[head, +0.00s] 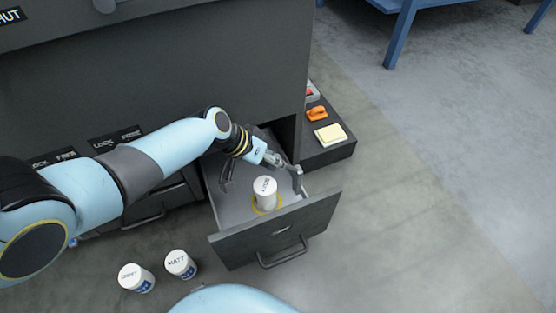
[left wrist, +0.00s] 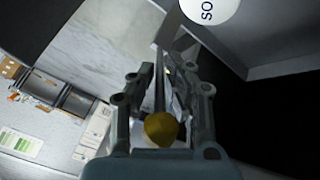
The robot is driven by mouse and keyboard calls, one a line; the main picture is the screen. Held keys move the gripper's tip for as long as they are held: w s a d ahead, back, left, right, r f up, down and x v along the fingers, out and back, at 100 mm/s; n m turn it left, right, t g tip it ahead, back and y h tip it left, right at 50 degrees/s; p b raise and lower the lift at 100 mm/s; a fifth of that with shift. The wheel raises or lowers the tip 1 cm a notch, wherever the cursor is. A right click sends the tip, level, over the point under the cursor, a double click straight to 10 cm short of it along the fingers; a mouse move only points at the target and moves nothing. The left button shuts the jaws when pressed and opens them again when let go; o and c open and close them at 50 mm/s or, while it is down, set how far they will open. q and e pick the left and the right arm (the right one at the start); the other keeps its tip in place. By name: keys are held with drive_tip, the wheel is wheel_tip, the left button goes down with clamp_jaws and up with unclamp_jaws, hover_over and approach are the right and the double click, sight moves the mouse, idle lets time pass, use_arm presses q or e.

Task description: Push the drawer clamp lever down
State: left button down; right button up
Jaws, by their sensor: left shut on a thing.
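The open drawer (head: 225,252) sticks out of the dark cabinet. A white lidded jar (head: 265,188) stands in it on a yellow ring, and its lid (left wrist: 208,8) shows in the left wrist view. My left gripper (head: 276,160) reaches over the drawer's back right part. In the left wrist view the gripper (left wrist: 162,88) is closed around an ochre knob (left wrist: 162,128), which seems to belong to the drawer clamp lever; the fingers hide much of it. A grey upright bracket (head: 297,180) stands at the drawer's right wall, beside the fingertips. My right gripper is out of view.
Two white jars (head: 136,278) (head: 181,264) stand on the floor left of the drawer. A dark ledge (head: 335,152) at right carries an orange item (head: 316,114) and a pale yellow block (head: 331,135). LOCK and FREE labels (head: 117,139) mark the cabinet.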

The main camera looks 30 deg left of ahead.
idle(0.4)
use_arm(q)
drive_tip(key=c, duration=1.3)
unclamp_jaws()
drive_tip(key=shift+c, duration=0.2)
drive_tip(key=shift+s, duration=0.1)
drive_tip(key=v, duration=1.2)
drive_tip(key=shift+f, duration=0.1)
